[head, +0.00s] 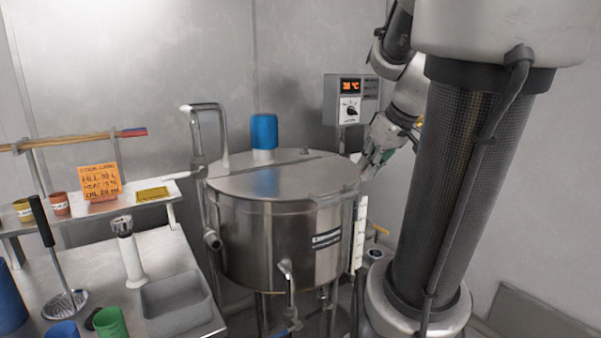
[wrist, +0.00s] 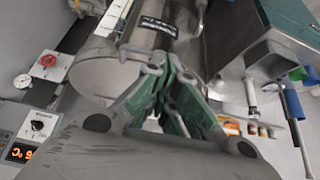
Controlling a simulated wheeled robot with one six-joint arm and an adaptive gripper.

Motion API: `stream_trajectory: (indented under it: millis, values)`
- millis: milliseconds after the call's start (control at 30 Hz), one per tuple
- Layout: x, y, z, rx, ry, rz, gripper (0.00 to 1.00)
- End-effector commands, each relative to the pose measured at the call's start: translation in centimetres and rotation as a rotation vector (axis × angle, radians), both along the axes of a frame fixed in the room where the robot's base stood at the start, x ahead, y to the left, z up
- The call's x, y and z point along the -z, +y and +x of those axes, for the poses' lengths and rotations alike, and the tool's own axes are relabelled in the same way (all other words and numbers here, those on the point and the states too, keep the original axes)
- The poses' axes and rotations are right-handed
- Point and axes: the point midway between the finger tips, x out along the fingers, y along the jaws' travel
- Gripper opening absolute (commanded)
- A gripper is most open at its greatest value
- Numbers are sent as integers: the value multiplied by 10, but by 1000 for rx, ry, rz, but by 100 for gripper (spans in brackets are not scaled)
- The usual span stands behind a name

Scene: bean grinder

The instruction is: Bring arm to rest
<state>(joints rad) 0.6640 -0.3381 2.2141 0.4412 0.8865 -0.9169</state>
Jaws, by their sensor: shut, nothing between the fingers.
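My gripper (head: 370,163) is at the right rim of the steel kettle (head: 262,235) in the head view, below the control box (head: 351,100). Whether it touches the kettle I cannot tell. In the wrist view my gripper (wrist: 172,72) has its green-padded fingers drawn together at the tips, with nothing between them. The kettle's steel wall (wrist: 108,68) lies beyond the fingers there. My arm comes down from the upper right of the head view, partly hidden behind my large dark column.
A blue motor cap (head: 264,131) stands on the kettle lid. Left, a shelf (head: 112,196) holds an orange note (head: 101,181); below it a steel table carries a grey bin (head: 177,303) and a green cup (head: 110,322). A white scale strip (head: 359,234) stands right of the kettle.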

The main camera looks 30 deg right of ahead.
Motion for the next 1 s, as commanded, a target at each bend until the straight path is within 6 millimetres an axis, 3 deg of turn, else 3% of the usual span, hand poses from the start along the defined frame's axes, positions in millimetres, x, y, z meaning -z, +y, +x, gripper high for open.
stream_trajectory:
  millis: [333,500,767,1000]
  values:
    - [1,0,-2,97,12,58,0]
    - [21,2,-31,296,113,145,0]
    - [40,55,-75,397,233,131,0]
    - [44,103,-93,207,218,22,0]
